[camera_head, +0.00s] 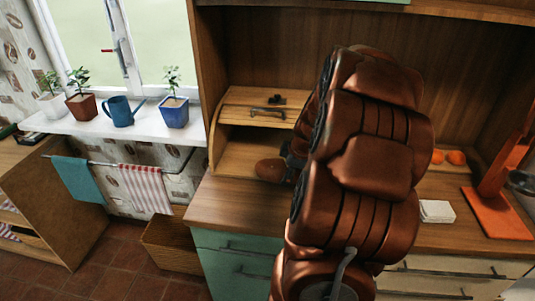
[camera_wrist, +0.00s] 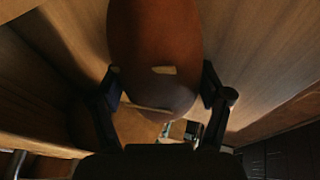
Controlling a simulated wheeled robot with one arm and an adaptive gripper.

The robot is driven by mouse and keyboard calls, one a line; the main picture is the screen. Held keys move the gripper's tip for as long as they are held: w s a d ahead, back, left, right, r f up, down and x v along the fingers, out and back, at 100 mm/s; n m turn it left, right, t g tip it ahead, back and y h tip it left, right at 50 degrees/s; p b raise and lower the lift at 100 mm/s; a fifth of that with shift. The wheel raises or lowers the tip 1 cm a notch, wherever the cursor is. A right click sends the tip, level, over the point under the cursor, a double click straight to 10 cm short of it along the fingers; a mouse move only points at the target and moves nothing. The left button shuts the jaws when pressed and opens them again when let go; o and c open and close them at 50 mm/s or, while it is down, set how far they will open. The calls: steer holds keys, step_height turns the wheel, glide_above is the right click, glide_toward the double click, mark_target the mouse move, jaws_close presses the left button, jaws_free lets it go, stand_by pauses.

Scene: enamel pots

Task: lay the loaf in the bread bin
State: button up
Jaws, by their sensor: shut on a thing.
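The brown loaf (camera_head: 270,170) shows at the open front of the wooden bread bin (camera_head: 233,99). My gripper (camera_head: 295,161) is at the loaf's right side, partly hidden behind my copper arm. In the wrist view the loaf (camera_wrist: 155,40) fills the middle, with the fingers of my gripper (camera_wrist: 160,85) shut on it from both sides. The bin's lid is raised, with a dark handle on top. The bin's right part is hidden by my arm. I cannot tell whether the loaf touches the bin's floor.
The counter (camera_head: 225,204) is clear in front of the bin. Orange fruits (camera_head: 455,157), a white stack (camera_head: 436,211) and an orange stand (camera_head: 497,213) are to the right.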

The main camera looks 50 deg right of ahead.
steer(key=w+p, duration=0.1)
steer(key=w, duration=0.2)
steer(key=w+d, duration=0.1)
steer(key=w, duration=0.3)
steer(key=shift+w+d+p, duration=0.15)
steer(key=shift+d+p, duration=0.05)
steer(key=shift+p, duration=0.2)
steer(key=w, duration=0.2)
steer(key=shift+w+d+r+p, duration=0.15)
steer(key=shift+w+d+p, duration=0.2)
steer(key=shift+p, duration=0.05)
steer(key=shift+w+f, duration=0.1)
steer(key=shift+f, duration=0.2)
steer(key=shift+f+p, duration=0.35)
steer(key=shift+f, duration=0.2)
steer(key=shift+f, duration=0.15)
steer(key=o, duration=1.6)
steer(key=shift+r, duration=0.2)
